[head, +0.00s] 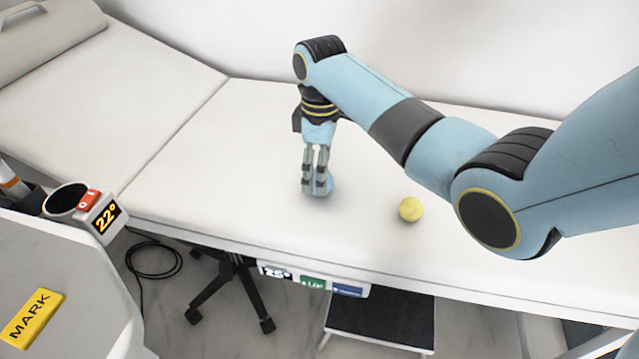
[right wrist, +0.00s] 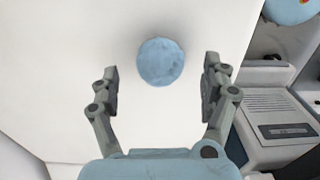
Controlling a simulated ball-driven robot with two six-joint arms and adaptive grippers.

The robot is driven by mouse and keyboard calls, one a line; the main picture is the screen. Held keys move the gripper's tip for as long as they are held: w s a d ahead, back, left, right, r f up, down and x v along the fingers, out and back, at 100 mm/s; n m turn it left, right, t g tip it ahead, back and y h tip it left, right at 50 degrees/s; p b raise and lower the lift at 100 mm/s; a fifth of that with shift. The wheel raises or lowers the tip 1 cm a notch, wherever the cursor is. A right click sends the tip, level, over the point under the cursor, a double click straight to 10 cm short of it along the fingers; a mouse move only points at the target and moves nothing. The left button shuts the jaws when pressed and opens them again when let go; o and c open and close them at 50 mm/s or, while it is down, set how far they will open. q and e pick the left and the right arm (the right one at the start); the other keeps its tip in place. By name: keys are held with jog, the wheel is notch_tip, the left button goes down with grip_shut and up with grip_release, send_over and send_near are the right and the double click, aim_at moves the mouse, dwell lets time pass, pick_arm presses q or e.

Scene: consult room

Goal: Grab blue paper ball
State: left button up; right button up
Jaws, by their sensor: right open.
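The blue paper ball (right wrist: 160,61) lies on the white exam couch (head: 400,160). In the head view only part of the ball (head: 329,184) shows, behind the fingers of my right gripper (head: 317,188). My right gripper points down over the ball from above. In the right wrist view its fingers (right wrist: 160,82) are open wide, and the ball sits between and slightly beyond the fingertips, with a gap on both sides. My left gripper is not in view.
A yellow paper ball (head: 411,209) lies on the couch to the right of my right gripper. A device reading 22° (head: 106,216) stands at the left. A dark step (head: 380,318) and a wheeled base (head: 232,290) are below the couch edge.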

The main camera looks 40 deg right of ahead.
jog(key=f, duration=0.2)
jog(key=f+b, duration=0.1)
jog(key=f, duration=0.1)
jog(key=shift+s+d+f, duration=0.15)
jog(key=shift+s+f, duration=0.05)
jog(key=shift+f, duration=0.05)
jog(key=c, duration=0.8)
